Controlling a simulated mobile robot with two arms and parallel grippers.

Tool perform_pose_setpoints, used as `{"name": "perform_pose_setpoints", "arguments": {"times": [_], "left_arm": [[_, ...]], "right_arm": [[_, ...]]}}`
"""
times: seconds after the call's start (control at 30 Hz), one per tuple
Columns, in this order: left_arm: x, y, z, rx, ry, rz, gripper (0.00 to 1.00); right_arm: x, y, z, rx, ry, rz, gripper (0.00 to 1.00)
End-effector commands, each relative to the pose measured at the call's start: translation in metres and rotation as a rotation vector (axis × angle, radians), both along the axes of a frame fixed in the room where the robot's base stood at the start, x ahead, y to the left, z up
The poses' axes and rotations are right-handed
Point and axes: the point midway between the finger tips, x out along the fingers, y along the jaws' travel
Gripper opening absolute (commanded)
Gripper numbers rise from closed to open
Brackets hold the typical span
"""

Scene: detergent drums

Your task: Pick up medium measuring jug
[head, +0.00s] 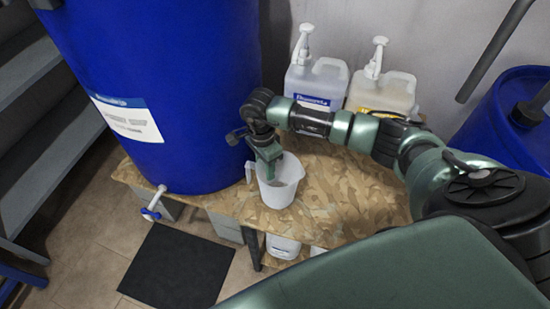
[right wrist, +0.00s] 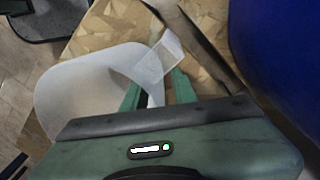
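The white measuring jug (head: 283,187) stands upright on the wooden board table (head: 345,200), in front of the big blue drum. Its handle (head: 250,172) points left. My right gripper (head: 268,168) reaches down at the jug's mouth on the handle side. In the right wrist view the jug (right wrist: 85,95) lies left of the fingers, and its handle (right wrist: 160,58) reaches between the two green fingertips (right wrist: 160,90). The fingers stand apart, with a gap still showing beside the handle. The lower parts of the fingers are hidden by the gripper body. My left gripper is not in view.
The big blue drum (head: 170,80) with a tap (head: 152,205) stands close left of the jug. Two pump bottles (head: 318,80) (head: 385,92) stand behind. Another blue drum (head: 505,115) is at the right. A dark mat (head: 178,268) lies on the floor.

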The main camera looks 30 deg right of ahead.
Motion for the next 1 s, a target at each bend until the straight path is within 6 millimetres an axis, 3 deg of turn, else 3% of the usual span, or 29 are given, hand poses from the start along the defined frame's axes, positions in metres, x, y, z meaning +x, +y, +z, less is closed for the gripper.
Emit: {"name": "perform_pose_setpoints", "arguments": {"times": [0.17, 0.3, 1.0], "left_arm": [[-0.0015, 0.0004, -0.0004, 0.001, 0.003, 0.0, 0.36], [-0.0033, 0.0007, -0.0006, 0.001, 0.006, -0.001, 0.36], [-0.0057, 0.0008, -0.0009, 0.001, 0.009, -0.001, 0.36]], "right_arm": [[0.0002, -0.0002, -0.0006, 0.0, -0.001, 0.0, 0.28], [0.0001, -0.0003, -0.0004, 0.0, 0.0, 0.0, 0.0], [0.0002, -0.0006, -0.0002, -0.001, -0.001, 0.0, 0.0]]}}
